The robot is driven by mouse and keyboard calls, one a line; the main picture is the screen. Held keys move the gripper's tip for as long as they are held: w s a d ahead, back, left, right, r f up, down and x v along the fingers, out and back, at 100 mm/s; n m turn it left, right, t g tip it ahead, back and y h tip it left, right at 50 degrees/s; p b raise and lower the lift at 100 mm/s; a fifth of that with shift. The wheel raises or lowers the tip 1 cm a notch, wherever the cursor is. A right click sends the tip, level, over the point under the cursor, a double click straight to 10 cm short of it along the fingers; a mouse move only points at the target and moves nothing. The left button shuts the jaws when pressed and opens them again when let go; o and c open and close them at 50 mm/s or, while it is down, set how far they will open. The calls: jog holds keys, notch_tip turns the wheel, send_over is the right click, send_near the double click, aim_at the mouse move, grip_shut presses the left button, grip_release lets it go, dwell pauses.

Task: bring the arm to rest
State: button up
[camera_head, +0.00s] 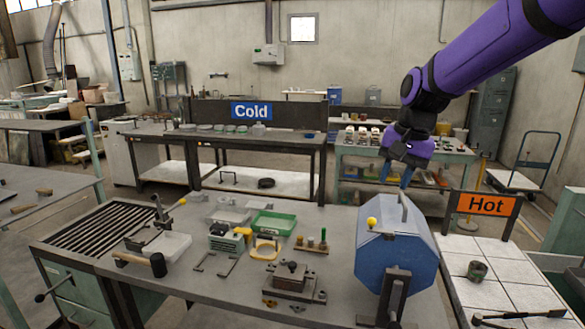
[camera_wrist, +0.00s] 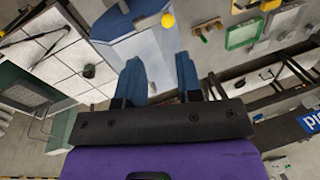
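My purple arm reaches in from the upper right in the head view. My gripper (camera_head: 396,176) hangs pointing down, above and behind the blue octagonal vessel (camera_head: 390,238). In the wrist view its two blue fingers (camera_wrist: 161,76) stand apart with nothing between them, so it is open and empty. The blue vessel also shows beyond the fingers in the wrist view (camera_wrist: 120,22). It has a yellow ball knob (camera_head: 372,221) and a grey handle on top. I cannot tell the exact gap between fingers and vessel.
The grey bench (camera_head: 215,285) holds a black mallet (camera_head: 157,264), a green tray (camera_head: 273,223) and small fittings. At the right, a white-tiled table (camera_head: 495,270) with an orange "Hot" sign (camera_head: 486,204) holds a small pot (camera_head: 477,270) and a dark tool. A "Cold" table (camera_head: 235,137) stands behind.

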jog(key=s+d+r+n+t+h, duration=0.1)
jog(key=s+d+n+t, duration=0.1)
jog(key=s, duration=1)
jog(key=s+d+r+n+t, duration=0.2)
jog(key=s+d+n, duration=0.1)
jog(key=s, duration=1)
jog(key=shift+s+r+h, duration=0.15)
jog(key=shift+r+h, duration=0.1)
jog(key=shift+h, duration=0.15)
